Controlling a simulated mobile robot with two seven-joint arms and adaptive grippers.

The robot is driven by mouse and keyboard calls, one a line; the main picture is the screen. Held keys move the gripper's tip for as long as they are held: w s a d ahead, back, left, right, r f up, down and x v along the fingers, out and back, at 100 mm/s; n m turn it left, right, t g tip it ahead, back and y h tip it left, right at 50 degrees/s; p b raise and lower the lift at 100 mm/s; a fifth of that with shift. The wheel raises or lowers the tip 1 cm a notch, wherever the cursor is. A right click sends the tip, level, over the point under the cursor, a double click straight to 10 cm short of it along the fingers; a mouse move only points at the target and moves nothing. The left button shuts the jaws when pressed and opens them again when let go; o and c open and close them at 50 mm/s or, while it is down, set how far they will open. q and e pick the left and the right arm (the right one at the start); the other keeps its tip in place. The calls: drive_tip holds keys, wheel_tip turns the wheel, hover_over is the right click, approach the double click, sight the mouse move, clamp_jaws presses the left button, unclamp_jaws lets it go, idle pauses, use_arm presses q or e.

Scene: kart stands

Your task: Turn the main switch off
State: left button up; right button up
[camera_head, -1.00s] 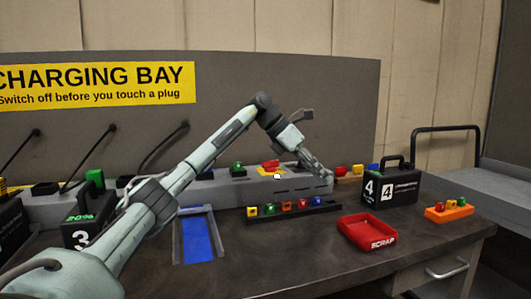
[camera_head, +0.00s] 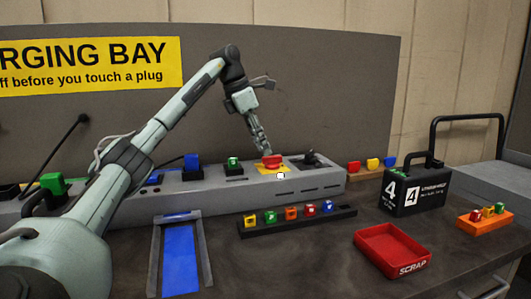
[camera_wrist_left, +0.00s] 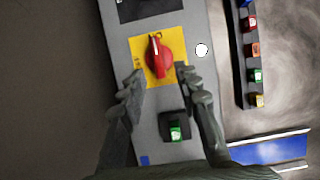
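The main switch (camera_head: 272,161) is a red rotary knob on a yellow plate, on top of the long grey charging console (camera_head: 330,180). In the left wrist view the red knob (camera_wrist_left: 157,58) shows a white line pointing towards the picture's top. My left gripper (camera_head: 265,150) is above the knob, its fingers pointing down. In the left wrist view the left gripper (camera_wrist_left: 160,78) is open, one finger on each side of the yellow plate's lower part. Nothing is between the fingertips except the view of the knob; contact cannot be told. My right gripper is not in view.
A green plug (camera_wrist_left: 175,132) sits on the console close to the left fingers. A blue-floored slot (camera_head: 182,260) is at front left.

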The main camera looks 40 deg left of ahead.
sight(272, 161)
use_arm(q)
drive_tip(key=shift+x, duration=1.5)
drive_tip(key=shift+c, duration=0.6)
clamp_jaws()
